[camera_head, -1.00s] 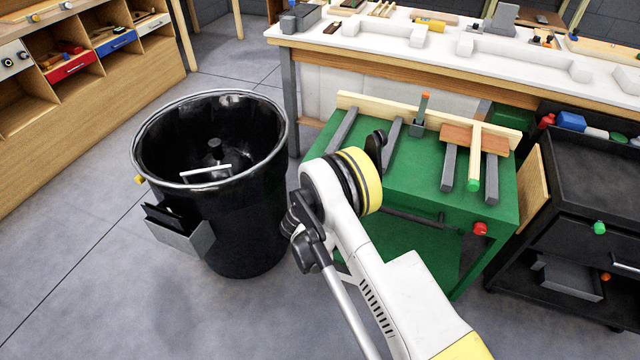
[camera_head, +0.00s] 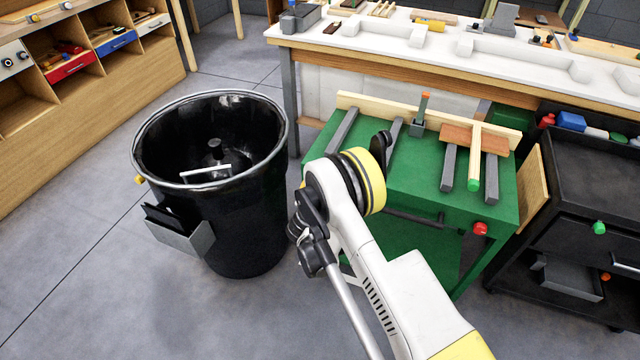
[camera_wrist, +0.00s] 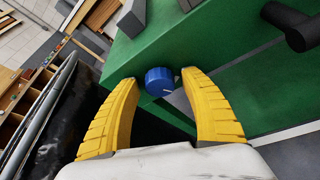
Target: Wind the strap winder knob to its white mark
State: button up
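The blue knob (camera_wrist: 159,80) is mounted on the green cabinet in the wrist view. A short pale line shows at its lower right edge; I cannot tell whether it is the white mark. My gripper (camera_wrist: 158,75) has two yellow fingers spread on either side of the knob. A narrow gap shows between each fingertip and the knob, so it looks open and not touching. In the head view my arm hides both the knob and the gripper fingers. The green cabinet (camera_head: 425,185) stands behind my arm there.
A black drum (camera_head: 245,225) with a grey side tray stands left of my arm. Clamps and wood pieces lie on the cabinet top. A black cart (camera_head: 590,170) is at right, a white-topped bench (camera_head: 380,42) behind. Floor at left front is clear.

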jog(key=shift+r, duration=0.1)
notch_tip(320, 180, up, 10)
jog(key=shift+f, duration=0.1)
dwell(0.5)
